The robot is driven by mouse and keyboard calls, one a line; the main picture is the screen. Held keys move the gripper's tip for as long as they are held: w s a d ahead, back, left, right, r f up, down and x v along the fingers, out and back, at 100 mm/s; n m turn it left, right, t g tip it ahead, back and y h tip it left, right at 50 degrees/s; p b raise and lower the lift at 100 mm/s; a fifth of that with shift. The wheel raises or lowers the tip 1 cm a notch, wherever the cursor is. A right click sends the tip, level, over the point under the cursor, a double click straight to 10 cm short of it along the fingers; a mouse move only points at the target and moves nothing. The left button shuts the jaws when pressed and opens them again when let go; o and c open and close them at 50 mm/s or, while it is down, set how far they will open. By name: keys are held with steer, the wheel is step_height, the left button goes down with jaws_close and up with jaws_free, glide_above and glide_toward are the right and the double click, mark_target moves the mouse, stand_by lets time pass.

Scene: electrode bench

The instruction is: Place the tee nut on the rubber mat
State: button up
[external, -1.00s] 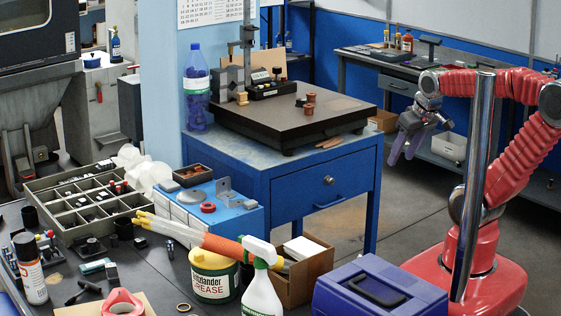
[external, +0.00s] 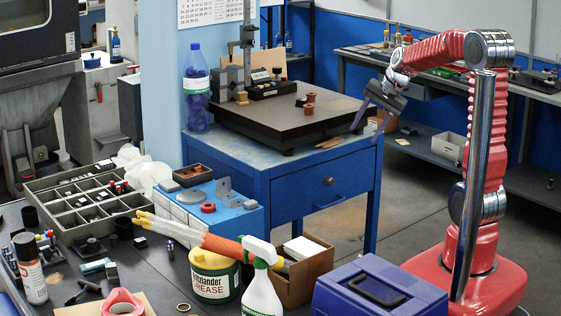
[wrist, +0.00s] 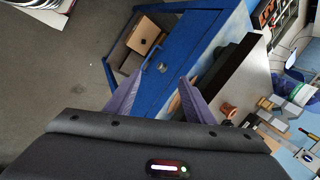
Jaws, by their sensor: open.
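I cannot pick out the tee nut or the rubber mat for certain in either view. Small copper-coloured round pieces (external: 309,108) stand on the dark surface plate (external: 270,122) on the blue bench; a copper piece also shows in the wrist view (wrist: 228,110). My gripper (external: 364,137) is open and empty, its purple fingers pointing down by the right corner of the bench. In the wrist view my gripper (wrist: 160,77) has its fingers spread in front of the blue bench drawer (wrist: 164,62), with nothing between them.
A blue bottle (external: 196,90) and a height gauge (external: 247,45) stand at the plate's left and back. A compartment tray (external: 62,220), a spray bottle (external: 262,290) and a blue toolbox (external: 335,300) crowd the foreground. Open floor lies right of the bench.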

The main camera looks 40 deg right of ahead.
steer(key=w+d+r+m+t, duration=0.1)
steer(key=w+m, duration=0.2)
steer(key=w, duration=0.1)
steer(key=w+d+r+m, duration=0.1)
steer(key=w+d+m, duration=0.1)
steer(key=w+m, duration=0.1)
steer(key=w+d+m+t+y, duration=0.1)
steer(key=w+m, duration=0.2)
steer(key=w, duration=0.2)
steer(key=shift+w+d+r+m+t, duration=0.3)
steer(key=shift+d+r, duration=0.1)
steer(key=w+r+m, duration=0.1)
steer(key=w+m, duration=0.1)
steer(key=w+r+m+t, duration=0.1)
steer(key=shift+w+d+r+m+y, duration=0.3)
steer(key=shift+w+d+r, duration=0.05)
steer(key=shift+d, duration=0.05)
steer(key=w+r+m, duration=0.1)
steer(key=m, duration=0.1)
steer(key=w+r+m+t, duration=0.1)
steer(key=r+m, duration=0.2)
steer(key=m, duration=0.1)
steer(key=shift+w+r+t, duration=0.4)
glide_toward(302, 103)
steer(key=shift+w+f, duration=0.2)
steer(key=shift+w, duration=0.65)
steer(key=shift+w+f, duration=0.2)
steer(key=shift+w, duration=0.6)
